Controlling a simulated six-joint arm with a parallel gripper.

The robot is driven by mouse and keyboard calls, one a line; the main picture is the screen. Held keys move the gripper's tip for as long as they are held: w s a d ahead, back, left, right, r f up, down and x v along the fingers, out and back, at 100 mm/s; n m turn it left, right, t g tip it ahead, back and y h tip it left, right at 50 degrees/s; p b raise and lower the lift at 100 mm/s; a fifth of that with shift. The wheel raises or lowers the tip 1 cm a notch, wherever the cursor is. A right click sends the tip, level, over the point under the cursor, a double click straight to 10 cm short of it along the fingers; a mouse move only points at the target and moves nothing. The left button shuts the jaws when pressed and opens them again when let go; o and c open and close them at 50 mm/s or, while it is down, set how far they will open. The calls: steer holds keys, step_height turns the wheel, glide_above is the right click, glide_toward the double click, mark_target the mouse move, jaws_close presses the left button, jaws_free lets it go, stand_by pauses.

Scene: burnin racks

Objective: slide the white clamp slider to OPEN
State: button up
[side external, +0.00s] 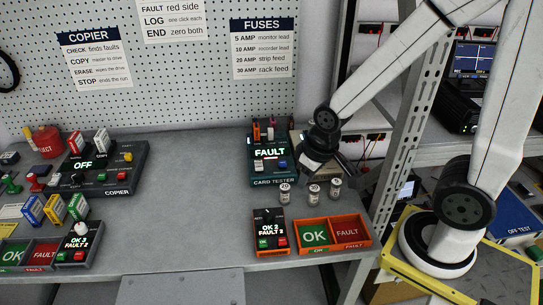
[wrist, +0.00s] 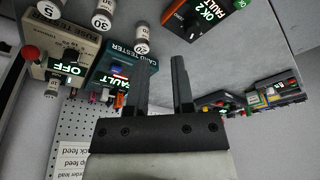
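The card tester (side external: 272,181) is a dark teal box whose screen reads FAULT. A small white block (side external: 259,165) sits on its front panel, left of a blue one; it looks like the clamp slider, but its OPEN marking is too small to read. In the wrist view the tester (wrist: 100,80) appears upside down, partly behind a finger, and I cannot make out the slider there. My gripper (wrist: 160,60) is open, with two dark fingers apart and nothing between them. In the side view it is right of the card tester, apart from the slider.
A beige fuse tester (wrist: 62,47) reading OFF stands beside the card tester. Several small jars (side external: 314,192) stand in front. An orange OK/FAULT tray (side external: 333,249) and a black counter box (side external: 269,222) are nearer the front edge. The bench middle is clear. A metal upright stands right.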

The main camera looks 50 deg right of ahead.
steer(key=o, duration=0.4)
steer(key=shift+w, duration=0.25)
steer(key=shift+c, duration=0.2)
steer(key=shift+w+d+r, duration=0.1)
steer(key=shift+w+d, duration=0.05)
steer(key=shift+w, duration=0.2)
steer(key=n+g, duration=0.3)
steer(key=n, duration=0.6)
glide_above(270, 129)
steer(key=shift+s+a+f, duration=0.15)
steer(key=shift+a+f, duration=0.05)
steer(key=shift+f, duration=0.3)
steer(key=shift+s+a+f, duration=0.1)
steer(key=shift+a+f, duration=0.05)
steer(key=shift+f, duration=0.3)
steer(key=shift+w+d+f, duration=0.1)
steer(key=shift+w+d, duration=0.05)
steer(key=shift+d, duration=0.25)
steer(key=shift+f, duration=0.1)
steer(key=shift+f, duration=3.8)
steer(key=shift+c, duration=0.2)
